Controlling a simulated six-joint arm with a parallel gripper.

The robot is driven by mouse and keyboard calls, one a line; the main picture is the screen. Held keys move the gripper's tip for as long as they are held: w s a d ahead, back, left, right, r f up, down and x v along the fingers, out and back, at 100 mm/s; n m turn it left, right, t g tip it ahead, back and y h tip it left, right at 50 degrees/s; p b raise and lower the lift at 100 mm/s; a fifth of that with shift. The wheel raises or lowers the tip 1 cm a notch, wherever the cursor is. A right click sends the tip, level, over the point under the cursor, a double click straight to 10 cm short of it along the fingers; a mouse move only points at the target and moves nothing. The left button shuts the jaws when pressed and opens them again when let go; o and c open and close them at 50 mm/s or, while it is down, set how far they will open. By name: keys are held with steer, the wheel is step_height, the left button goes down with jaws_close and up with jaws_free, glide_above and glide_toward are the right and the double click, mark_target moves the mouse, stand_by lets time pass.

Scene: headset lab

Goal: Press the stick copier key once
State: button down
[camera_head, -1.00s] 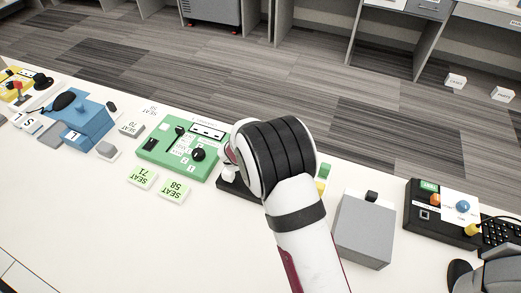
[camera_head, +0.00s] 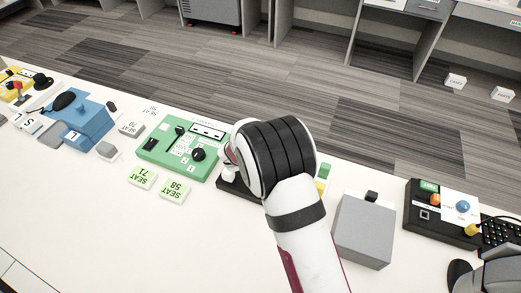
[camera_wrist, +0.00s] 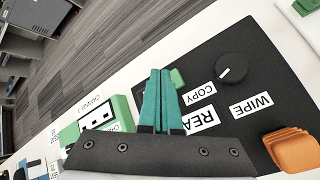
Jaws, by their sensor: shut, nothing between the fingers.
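The stick copier is a black panel (camera_wrist: 228,103) in the wrist view, with a dark round knob (camera_wrist: 231,66) and white labels reading COPY (camera_wrist: 199,93), WIPE (camera_wrist: 251,105) and a partly covered REA. A small green key (camera_wrist: 177,78) shows next to the COPY label, partly hidden behind my fingertips. My gripper (camera_wrist: 160,72) has its teal fingers shut together, with nothing held. Its tips are beside the green key in the picture; I cannot tell whether they touch it. In the head view my arm hides the gripper and most of the black panel (camera_head: 232,186).
An orange ribbed piece (camera_wrist: 290,149) is at the panel's lower right. A green box (camera_head: 184,146) with levers stands left of my arm. A grey box (camera_head: 364,230) and a black button console (camera_head: 440,215) stand right. The white table's front left is clear.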

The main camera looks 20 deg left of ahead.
steer(key=shift+f, duration=0.1)
steer(key=shift+f, duration=0.3)
steer(key=shift+f, duration=0.4)
stand_by(0.7)
steer(key=shift+r, duration=0.8)
steer(key=shift+r, duration=2.55)
